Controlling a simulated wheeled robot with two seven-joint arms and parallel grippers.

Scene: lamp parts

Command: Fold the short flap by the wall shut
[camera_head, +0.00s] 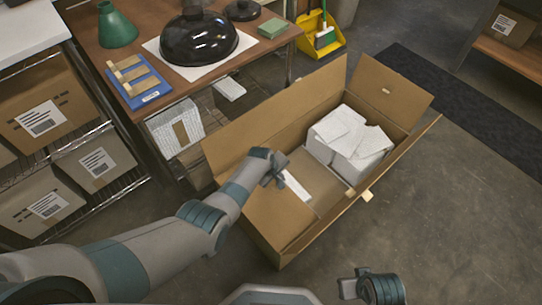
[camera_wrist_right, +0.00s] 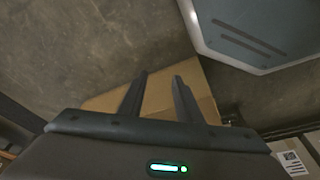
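A long cardboard box (camera_head: 318,86) stands open on the floor in the head view. A short flap (camera_head: 390,92) at its far right end stands open, leaning outward. A brown panel (camera_head: 262,212) shows at the near left end; I cannot tell whether it is a flap or the end wall. My left gripper (camera_head: 277,172) is over this left end, and its finger gap is not clear. My right gripper (camera_head: 352,286) is low in front of the box, apart from it. In the right wrist view its two fingers (camera_wrist_right: 161,76) are spread and empty, with cardboard beyond.
White blocks (camera_head: 350,138) sit inside the box toward its right end. A table (camera_head: 150,64) with a black dome (camera_head: 198,38) stands behind. A shelf with cartons (camera_head: 45,118) is at left. A yellow dustpan (camera_head: 319,33) stands behind.

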